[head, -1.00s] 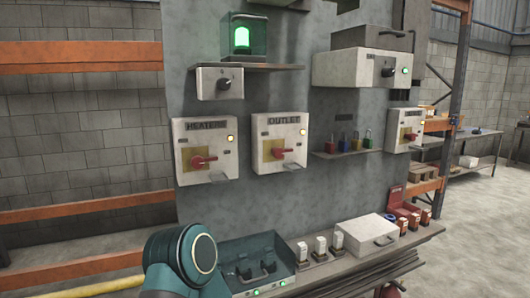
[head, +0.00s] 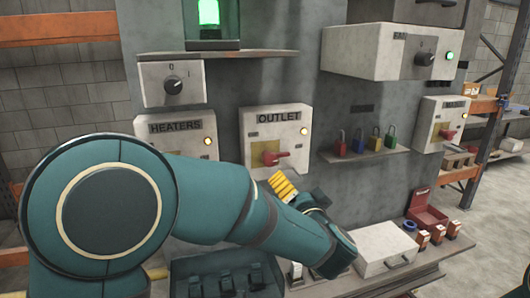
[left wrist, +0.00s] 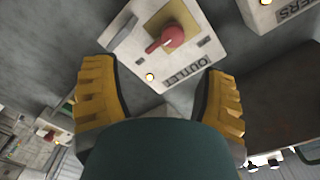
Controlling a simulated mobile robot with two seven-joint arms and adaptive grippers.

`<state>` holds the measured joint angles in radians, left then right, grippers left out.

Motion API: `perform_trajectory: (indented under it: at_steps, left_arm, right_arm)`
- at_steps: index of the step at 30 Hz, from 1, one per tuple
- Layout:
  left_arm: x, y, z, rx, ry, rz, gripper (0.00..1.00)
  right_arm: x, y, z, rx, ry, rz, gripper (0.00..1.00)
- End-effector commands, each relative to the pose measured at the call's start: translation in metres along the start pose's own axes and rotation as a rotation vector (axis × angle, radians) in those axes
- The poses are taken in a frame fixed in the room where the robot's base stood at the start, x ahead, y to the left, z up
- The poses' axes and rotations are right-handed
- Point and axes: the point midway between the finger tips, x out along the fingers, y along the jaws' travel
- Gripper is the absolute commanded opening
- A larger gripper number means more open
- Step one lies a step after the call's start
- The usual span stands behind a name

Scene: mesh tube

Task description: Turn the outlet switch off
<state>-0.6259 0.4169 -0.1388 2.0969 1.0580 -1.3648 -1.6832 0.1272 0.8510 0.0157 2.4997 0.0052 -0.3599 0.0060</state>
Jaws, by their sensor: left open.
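The outlet box (head: 254,126) is a white wall panel labelled OUTLET, with a red rotary switch (head: 276,158) on a yellow plate and a lit yellow lamp. The switch handle points roughly sideways to the right in the head view. In the left wrist view the outlet box (left wrist: 188,65) and red switch (left wrist: 171,38) show beyond the fingers, upside down. My left gripper (left wrist: 160,98) is open and empty, with yellow fingers either side of the box's view, apart from the switch. In the head view its yellow finger (head: 284,184) shows just below the box. My right gripper is out of view.
The heaters box (head: 170,130) is left of the outlet box, partly hidden by my left arm. Coloured padlocks (head: 358,142) stand on a small shelf to the right. Below, a bench holds a white case (head: 386,248) and a red box (head: 425,212).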

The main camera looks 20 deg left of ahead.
Motion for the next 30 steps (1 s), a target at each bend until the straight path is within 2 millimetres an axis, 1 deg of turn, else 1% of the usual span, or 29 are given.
perform_trajectory:
  at_steps: [1, 3, 5, 8, 21, 24, 27, 30]
  left_arm:
    - [-0.003, -0.009, -0.006, 0.011, -0.008, -0.019, 0.72]
    - [-0.003, -0.016, -0.007, 0.024, -0.02, -0.036, 0.72]
    - [0.0, -0.017, -0.008, 0.028, -0.025, -0.041, 0.72]
    - [0.012, -0.017, -0.007, 0.03, -0.026, -0.042, 0.72]
    - [0.096, -0.019, -0.004, 0.03, -0.025, -0.04, 0.72]
    - [0.111, -0.02, -0.004, 0.031, -0.024, -0.04, 0.72]
    - [0.122, -0.021, -0.004, 0.029, -0.023, -0.039, 0.72]
    - [0.129, -0.021, -0.004, 0.03, -0.023, -0.039, 0.72]
  right_arm:
    - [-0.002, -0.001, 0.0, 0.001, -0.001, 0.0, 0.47]
    - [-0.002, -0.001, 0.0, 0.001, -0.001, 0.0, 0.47]
    - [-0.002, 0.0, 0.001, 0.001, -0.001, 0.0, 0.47]
    - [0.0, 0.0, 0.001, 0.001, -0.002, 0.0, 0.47]
    - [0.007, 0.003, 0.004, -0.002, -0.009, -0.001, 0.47]
    - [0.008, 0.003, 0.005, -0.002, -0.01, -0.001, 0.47]
    - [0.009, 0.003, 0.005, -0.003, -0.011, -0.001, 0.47]
    - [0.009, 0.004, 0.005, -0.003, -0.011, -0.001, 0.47]
